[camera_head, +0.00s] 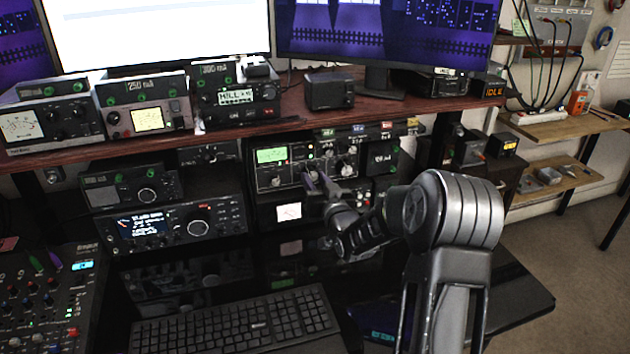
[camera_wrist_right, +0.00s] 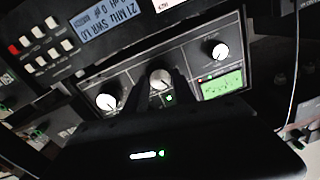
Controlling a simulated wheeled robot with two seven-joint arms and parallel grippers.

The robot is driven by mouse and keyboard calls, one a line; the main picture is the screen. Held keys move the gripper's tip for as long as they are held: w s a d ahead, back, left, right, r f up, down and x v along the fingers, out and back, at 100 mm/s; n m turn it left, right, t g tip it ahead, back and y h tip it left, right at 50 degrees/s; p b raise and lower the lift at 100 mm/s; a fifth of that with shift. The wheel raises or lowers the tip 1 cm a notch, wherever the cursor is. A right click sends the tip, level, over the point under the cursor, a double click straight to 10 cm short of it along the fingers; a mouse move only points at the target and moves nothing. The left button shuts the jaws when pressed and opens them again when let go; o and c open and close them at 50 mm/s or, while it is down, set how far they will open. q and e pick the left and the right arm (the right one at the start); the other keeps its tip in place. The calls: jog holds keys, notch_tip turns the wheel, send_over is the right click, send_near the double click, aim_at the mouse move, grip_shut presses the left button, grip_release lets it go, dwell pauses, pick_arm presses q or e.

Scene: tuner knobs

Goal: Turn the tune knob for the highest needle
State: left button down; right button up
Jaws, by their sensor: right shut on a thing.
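The tuner (camera_head: 258,181) is a dark box on the desk shelf with a lit green meter (camera_head: 271,155), whose needle is too small to read. In the right wrist view the green meter (camera_wrist_right: 222,86) sits to the right of the middle knob (camera_wrist_right: 160,79). My right gripper (camera_head: 318,183) is at the tuner's front, its fingers shut on the middle knob, which I take to be the tune knob. One pale-faced knob (camera_wrist_right: 108,101) is to its left and another (camera_wrist_right: 218,51) to its right, both untouched. My left gripper is not in view.
A radio with a blue display (camera_head: 142,224) stands left of the tuner. A small white-meter box (camera_head: 289,212) is under it. A keyboard (camera_head: 235,322) and a mixer (camera_head: 40,310) lie in front. The wooden shelf (camera_head: 190,138) overhangs the tuner.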

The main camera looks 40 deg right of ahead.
grip_shut()
jog(key=shift+f+b, duration=0.1)
jog(key=shift+b, duration=0.2)
jog(key=n+b, duration=0.3)
jog(key=b, duration=0.2)
jog(key=shift+f, duration=0.2)
jog(key=shift+r+n+b, duration=0.15)
jog(key=shift+n+b, duration=0.15)
jog(key=shift+n, duration=0.1)
jog(key=shift+r, duration=0.15)
jog(key=o, duration=1)
grip_release()
jog(key=shift+s, duration=0.15)
jog(key=v, duration=0.7)
jog(key=shift+s+a, duration=0.15)
jog(key=shift+s, duration=0.1)
